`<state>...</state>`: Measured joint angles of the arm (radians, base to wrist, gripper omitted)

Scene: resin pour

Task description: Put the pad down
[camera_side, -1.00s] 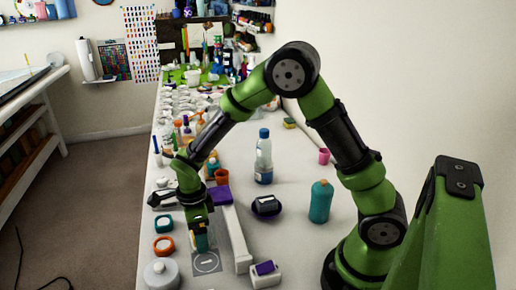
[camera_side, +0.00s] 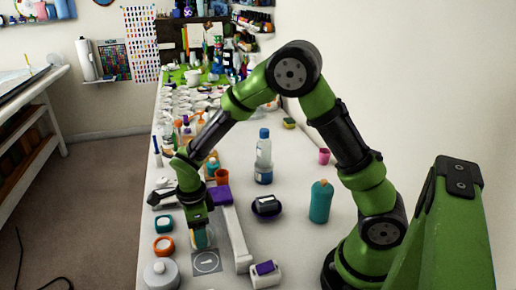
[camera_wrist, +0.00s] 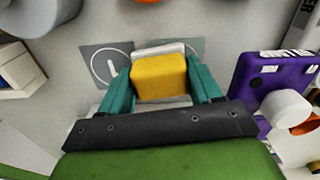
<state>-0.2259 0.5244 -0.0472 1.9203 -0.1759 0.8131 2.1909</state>
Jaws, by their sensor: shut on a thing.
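The pad (camera_wrist: 160,77) is a yellow block with a white edge at its far side, seen in the wrist view. My gripper (camera_wrist: 162,82) is shut on it, with one teal finger on each side. In the side view my gripper (camera_side: 203,236) points down near the front left of the bench, low over the surface, and the pad is mostly hidden there. A grey square with a white ring mark (camera_side: 206,262) lies just in front of the gripper; it shows left of the pad in the wrist view (camera_wrist: 98,60). More grey square (camera_wrist: 193,46) shows behind the pad. I cannot tell whether the pad touches the surface.
A long white stand with a purple top (camera_side: 222,195) is close on the right. An orange ring (camera_side: 163,247) and a white round container (camera_side: 161,274) are on the left. A white box with purple top (camera_side: 265,274) is at front right. A teal bottle (camera_side: 320,203) stands farther right.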

